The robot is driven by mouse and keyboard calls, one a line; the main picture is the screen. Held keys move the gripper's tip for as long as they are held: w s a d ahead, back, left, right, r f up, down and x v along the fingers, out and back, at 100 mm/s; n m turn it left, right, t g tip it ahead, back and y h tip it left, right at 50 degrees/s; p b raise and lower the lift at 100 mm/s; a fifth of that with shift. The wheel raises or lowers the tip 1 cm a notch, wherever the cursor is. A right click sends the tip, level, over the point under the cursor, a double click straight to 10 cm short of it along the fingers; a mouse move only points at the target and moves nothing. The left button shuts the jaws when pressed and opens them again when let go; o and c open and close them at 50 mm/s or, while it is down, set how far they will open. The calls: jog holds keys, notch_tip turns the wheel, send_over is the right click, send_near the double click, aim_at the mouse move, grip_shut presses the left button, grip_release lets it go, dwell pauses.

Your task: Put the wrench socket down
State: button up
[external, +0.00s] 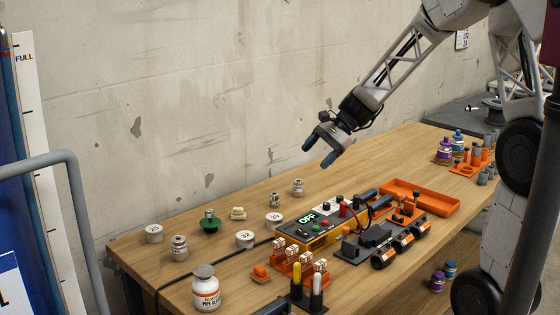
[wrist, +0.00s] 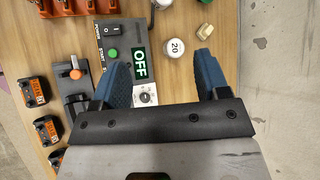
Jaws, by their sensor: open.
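My gripper (external: 318,152) is open and empty, held high above the wooden table. In the wrist view its blue fingers (wrist: 162,68) are spread apart with nothing between them; a white round cap marked 20 (wrist: 175,47) shows far below. I cannot single out the wrench socket for certain. Small grey cylinders that look like sockets (external: 483,178) stand at the table's right edge, beside an orange rack (external: 463,169) with more grey cylinders in it. They are well to the right of my gripper and too small to tell apart.
A control box with an OFF sign (external: 306,219) sits mid-table, with an orange tray (external: 440,203) behind it. A row of orange-and-black blocks (external: 404,241) stands in front of the tray. White caps and a labelled bottle (external: 206,290) stand at left. Some bare wood lies behind the box.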

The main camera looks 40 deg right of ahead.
jog(key=s+a+r+n+h, duration=0.2)
jog(key=s+n, duration=0.3)
jog(key=s, duration=0.5)
jog(key=s+a+r+n+g+h, duration=0.1)
jog(key=s+a+r+n+h, duration=0.2)
jog(key=s, duration=0.7)
jog(key=s+a+r+n+h, duration=0.3)
jog(key=s+n, duration=0.4)
jog(key=s, duration=0.4)
jog(key=shift+a+r+n, duration=0.15)
jog(key=shift+a+n, duration=0.15)
jog(key=shift+a, duration=0.5)
jog(key=shift+o, duration=1.2)
jog(key=shift+w, duration=0.1)
